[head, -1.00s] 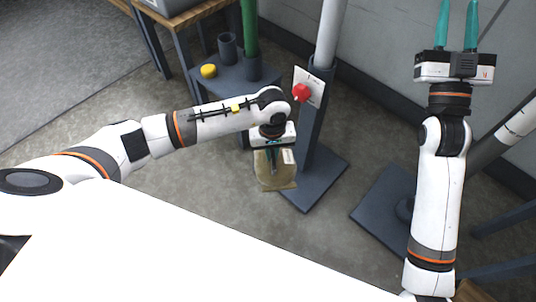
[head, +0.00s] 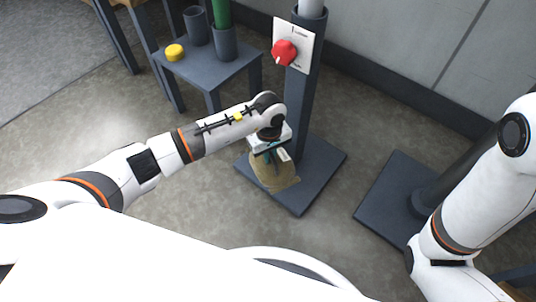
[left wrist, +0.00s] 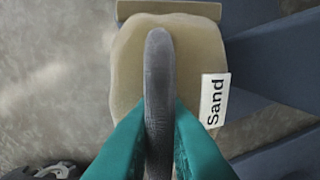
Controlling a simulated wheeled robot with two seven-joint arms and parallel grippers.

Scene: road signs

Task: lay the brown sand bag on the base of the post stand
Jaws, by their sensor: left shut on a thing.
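The brown sand bag (head: 272,176) hangs below my left gripper (head: 270,150). In the left wrist view, the teal fingers (left wrist: 158,120) are shut on the dark strap (left wrist: 158,70) of the bag (left wrist: 190,50), and a white "Sand" label shows on its right. The post stand has a dark square base (head: 320,158) on the floor and an upright post (head: 303,105). In the head view the bag overlaps the left front part of the base; I cannot tell whether it touches. My right gripper is out of view.
The post carries a white plate with a red knob (head: 285,52). A dark low table (head: 215,70) with a yellow button (head: 174,52) stands left behind. Another dark base (head: 395,200) lies to the right, near my right arm. Floor is clear at left.

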